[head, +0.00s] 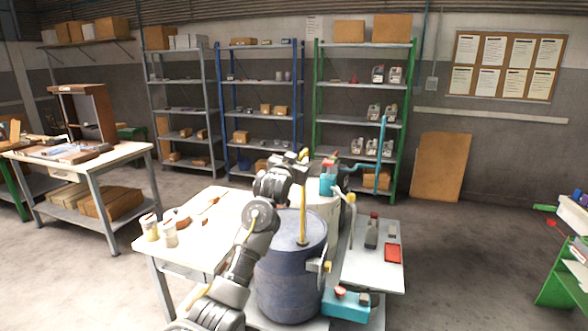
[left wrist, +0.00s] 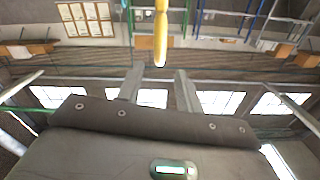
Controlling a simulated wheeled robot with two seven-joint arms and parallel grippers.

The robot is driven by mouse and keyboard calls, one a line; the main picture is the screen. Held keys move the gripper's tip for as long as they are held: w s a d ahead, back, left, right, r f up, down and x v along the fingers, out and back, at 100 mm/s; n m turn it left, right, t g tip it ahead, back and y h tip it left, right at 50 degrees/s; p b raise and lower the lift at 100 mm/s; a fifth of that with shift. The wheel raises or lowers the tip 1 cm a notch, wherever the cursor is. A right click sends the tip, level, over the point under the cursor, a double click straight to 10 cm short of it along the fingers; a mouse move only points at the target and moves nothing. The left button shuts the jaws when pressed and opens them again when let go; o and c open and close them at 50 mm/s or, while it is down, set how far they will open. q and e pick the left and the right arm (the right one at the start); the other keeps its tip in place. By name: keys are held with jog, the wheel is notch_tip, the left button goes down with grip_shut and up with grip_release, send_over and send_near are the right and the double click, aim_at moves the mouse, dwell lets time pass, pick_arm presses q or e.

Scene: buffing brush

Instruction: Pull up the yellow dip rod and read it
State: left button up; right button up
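The yellow dip rod (head: 302,212) stands upright out of the top of a dark blue drum (head: 290,282) in the head view. My left gripper (head: 301,157) is above the drum, near the rod's upper end. In the left wrist view, which looks upside down, the rod (left wrist: 160,32) comes in from the top edge and its end lies near the fingertips. The two fingers of my left gripper (left wrist: 159,70) are apart, with gaps on both sides of the rod. Any marks on the rod are too small to read. My right gripper is not in view.
A pale drum with a teal hand pump (head: 328,184) stands behind the blue drum. A light table (head: 185,240) is on the left. A grey bench (head: 372,275) with a red tray (head: 393,253) is on the right. Shelves line the back wall.

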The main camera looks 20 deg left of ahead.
pick_arm(q)
jog(key=shift+s+d, duration=0.1)
jog(key=shift+s, duration=1.15)
jog(key=s+d+f+g, duration=0.1)
jog(key=s+f+g, duration=0.15)
jog(key=f, duration=1.75)
jog(key=s+f+g, duration=0.2)
jog(key=f+g, duration=0.1)
jog(key=f, duration=1.7)
jog(key=s+f+g+b, duration=0.1)
jog(key=s+f+g, duration=0.1)
jog(key=s+f, duration=0.55)
jog(key=s+f+g, duration=0.1)
jog(key=s+f, duration=0.3)
jog(key=f, duration=0.6)
jog(key=s+d+f+m+g+h, duration=0.1)
jog(key=s+f+g, duration=0.1)
jog(key=s+f, duration=0.95)
jog(key=s+d+f+g, duration=0.1)
jog(key=s+f+g, duration=0.2)
jog(key=s+f, duration=0.9)
jog(key=s+f+g, duration=0.1)
jog(key=s+f, duration=0.1)
jog(key=s, duration=1.4)
jog(key=s+f+g, duration=0.2)
jog(key=s, duration=1.4)
jog(key=shift+s+f, duration=0.2)
jog(key=shift+f, duration=0.2)
